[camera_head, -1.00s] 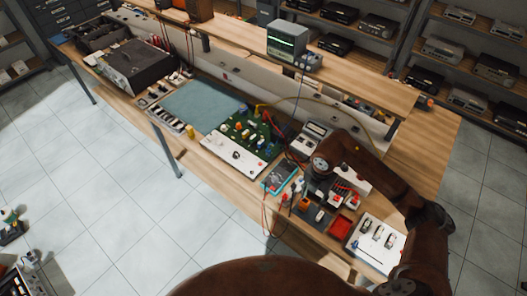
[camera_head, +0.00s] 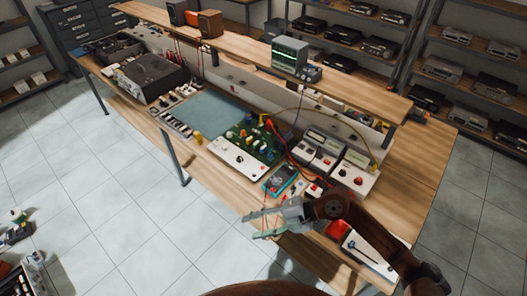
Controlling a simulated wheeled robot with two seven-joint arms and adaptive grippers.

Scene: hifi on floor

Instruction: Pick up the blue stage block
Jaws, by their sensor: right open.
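My right gripper (camera_head: 256,226) reaches in from the lower right and points left, its two pale fingers apart and empty. In the picture it lies over the bench's front edge, below the teal meter (camera_head: 280,180). A green circuit board (camera_head: 262,157) lies up and left of the meter, with several small coloured blocks standing on it. Some look bluish, but they are too small to tell which is the blue stage block. My right arm and gripper hide part of the bench front, where other small parts lay. My left gripper is not in view.
Two white instruments (camera_head: 353,173) stand behind my right arm. A red tray (camera_head: 337,230) and a white tray with tools (camera_head: 372,247) lie at the right. A blue-grey mat (camera_head: 212,107) is left of the board. A raised shelf (camera_head: 345,88) runs along the back.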

